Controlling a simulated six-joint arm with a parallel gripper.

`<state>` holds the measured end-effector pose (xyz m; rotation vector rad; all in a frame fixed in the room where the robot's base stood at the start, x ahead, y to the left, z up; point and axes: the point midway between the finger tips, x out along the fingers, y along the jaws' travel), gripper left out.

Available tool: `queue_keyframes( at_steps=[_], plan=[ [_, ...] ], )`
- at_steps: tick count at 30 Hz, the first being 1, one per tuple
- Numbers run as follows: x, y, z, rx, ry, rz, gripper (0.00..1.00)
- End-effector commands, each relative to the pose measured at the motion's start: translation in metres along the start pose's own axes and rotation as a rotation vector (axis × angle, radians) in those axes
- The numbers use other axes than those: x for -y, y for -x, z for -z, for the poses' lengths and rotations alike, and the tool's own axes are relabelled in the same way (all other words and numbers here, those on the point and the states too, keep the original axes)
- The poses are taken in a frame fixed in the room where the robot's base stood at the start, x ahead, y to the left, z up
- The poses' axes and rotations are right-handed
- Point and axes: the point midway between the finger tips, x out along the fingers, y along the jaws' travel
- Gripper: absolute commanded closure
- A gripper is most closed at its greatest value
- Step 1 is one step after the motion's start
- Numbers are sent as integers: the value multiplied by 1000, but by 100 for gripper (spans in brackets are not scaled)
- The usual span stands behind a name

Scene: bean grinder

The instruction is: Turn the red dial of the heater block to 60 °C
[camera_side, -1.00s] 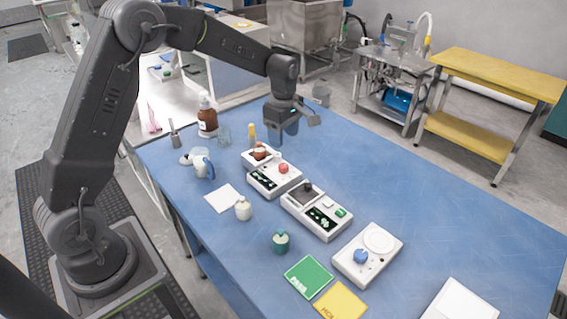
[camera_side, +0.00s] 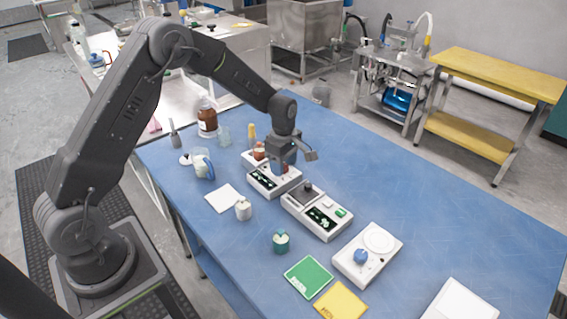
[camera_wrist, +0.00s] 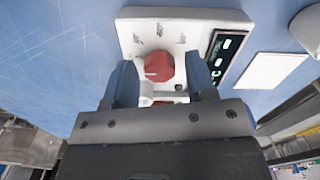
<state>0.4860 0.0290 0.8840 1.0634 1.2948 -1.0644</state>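The heater block is a white box (camera_side: 262,184) with a dark green-lit display, on the blue table in the side view. Its red dial (camera_wrist: 160,67) shows in the wrist view with a white mark pointing left; the temperature setting cannot be read. My gripper (camera_side: 283,168) points down over the block and mostly hides the dial in the side view. In the wrist view my gripper (camera_wrist: 161,62) is open, its two blue fingers on either side of the dial with a gap showing at each side. Whether the tips reach down beside the dial is unclear.
A second white device with a green button (camera_side: 341,212) stands close in front, and one with a blue dial (camera_side: 361,256) is further right.

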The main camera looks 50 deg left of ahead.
Motion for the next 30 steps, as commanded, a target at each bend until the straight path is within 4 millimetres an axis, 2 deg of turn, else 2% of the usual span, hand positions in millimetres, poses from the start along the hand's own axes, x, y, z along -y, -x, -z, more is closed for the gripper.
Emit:
queue_keyframes(
  at_steps=[2,13,23,30],
  plan=[
    [0,0,0,0,0,0,57],
    [0,1,0,0,0,0,92],
    [0,1,0,0,-46,1,92],
    [0,0,0,-1,-192,1,92]
  ],
)
